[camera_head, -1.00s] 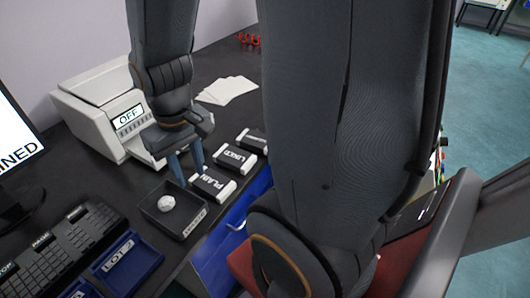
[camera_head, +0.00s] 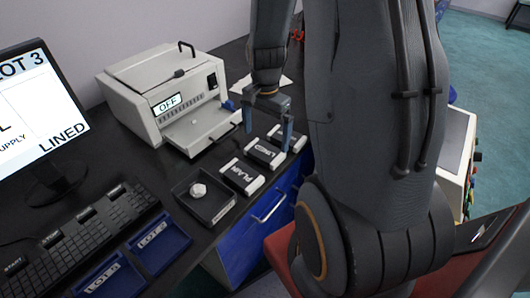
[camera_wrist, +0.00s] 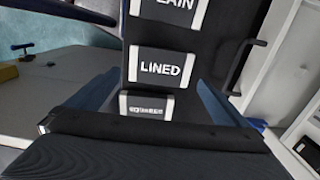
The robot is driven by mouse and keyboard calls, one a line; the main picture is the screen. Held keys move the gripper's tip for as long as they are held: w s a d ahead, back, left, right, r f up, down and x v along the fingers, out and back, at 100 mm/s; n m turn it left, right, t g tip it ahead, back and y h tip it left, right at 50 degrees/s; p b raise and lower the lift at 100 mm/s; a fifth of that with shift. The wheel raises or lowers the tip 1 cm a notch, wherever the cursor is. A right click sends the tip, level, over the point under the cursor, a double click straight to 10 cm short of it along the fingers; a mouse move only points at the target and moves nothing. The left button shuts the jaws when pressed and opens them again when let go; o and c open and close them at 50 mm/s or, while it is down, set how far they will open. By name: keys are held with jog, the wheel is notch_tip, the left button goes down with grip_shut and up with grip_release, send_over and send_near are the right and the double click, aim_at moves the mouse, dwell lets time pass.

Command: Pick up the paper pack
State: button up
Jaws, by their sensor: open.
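Several dark packs with white ends lie in a row on the black table. The PLAIN pack (camera_head: 241,177) is nearest the tray, then the LINED pack (camera_head: 264,154). The LINED pack (camera_wrist: 161,68) is fully visible in the wrist view, with the PLAIN pack cut off above it. A third pack (camera_wrist: 146,104) lies closer to the wrist; its small label is unreadable. In the head view my gripper mostly covers it. My gripper (camera_head: 267,134) is open and empty, fingers pointing down around the LINED and third packs; in the wrist view its fingers (camera_wrist: 155,98) flank the row.
A white machine (camera_head: 165,95) reading OFF stands behind, left of the gripper. A black tray (camera_head: 207,215) holds a white lump (camera_head: 198,190). A monitor (camera_head: 35,110) reads LOT 3 and LINED. Blue trays (camera_head: 160,243) and a keyboard (camera_head: 85,235) lie in front.

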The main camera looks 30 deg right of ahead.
aim_at(265, 151)
jog(key=shift+a+f+p, duration=0.2)
jog(key=shift+f+p, duration=0.75)
jog(key=shift+f, duration=1.85)
jog(key=shift+c, duration=0.3)
jog(key=c, duration=0.8)
jog(key=shift+r, duration=0.1)
